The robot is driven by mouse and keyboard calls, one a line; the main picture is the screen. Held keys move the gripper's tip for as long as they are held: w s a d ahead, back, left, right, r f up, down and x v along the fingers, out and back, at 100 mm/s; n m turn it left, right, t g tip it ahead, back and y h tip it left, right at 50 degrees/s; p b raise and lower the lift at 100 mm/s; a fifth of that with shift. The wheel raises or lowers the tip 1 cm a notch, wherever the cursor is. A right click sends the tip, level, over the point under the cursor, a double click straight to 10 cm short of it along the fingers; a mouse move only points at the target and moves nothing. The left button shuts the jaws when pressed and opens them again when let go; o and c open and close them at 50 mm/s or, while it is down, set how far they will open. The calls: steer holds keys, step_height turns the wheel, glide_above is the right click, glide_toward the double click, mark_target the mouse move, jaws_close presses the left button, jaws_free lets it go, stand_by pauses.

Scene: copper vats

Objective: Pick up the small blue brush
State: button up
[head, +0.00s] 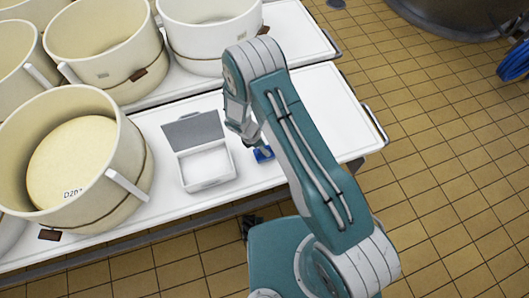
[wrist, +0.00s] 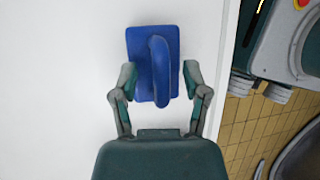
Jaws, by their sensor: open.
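The small blue brush (wrist: 140,52) has a flat rectangular block with a raised curved handle. It lies on the white table (wrist: 75,100). In the head view the brush (head: 263,155) shows only in part, at the tip of my arm near the table's front edge. My gripper (wrist: 158,78) is open, with one finger on each side of the brush's lower part in the wrist view. The brush is between the fingers, and I cannot tell if either finger touches it.
An open white case (head: 205,165) with a grey lid stands left of the brush. Large cream tubs (head: 125,165) fill the table's left side. The table to the right of the arm (head: 335,105) is clear. A blue hose (head: 515,62) hangs at far right.

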jaws_close()
steer(key=shift+r, duration=0.55)
step_height(320, 180, up, 3)
steer(key=shift+s+a+f, duration=0.1)
steer(key=shift+f, duration=0.05)
steer(key=s+a+r, duration=0.6)
steer(key=s+r, duration=0.3)
steer(key=s, duration=0.3)
steer(key=shift+a+r, duration=0.15)
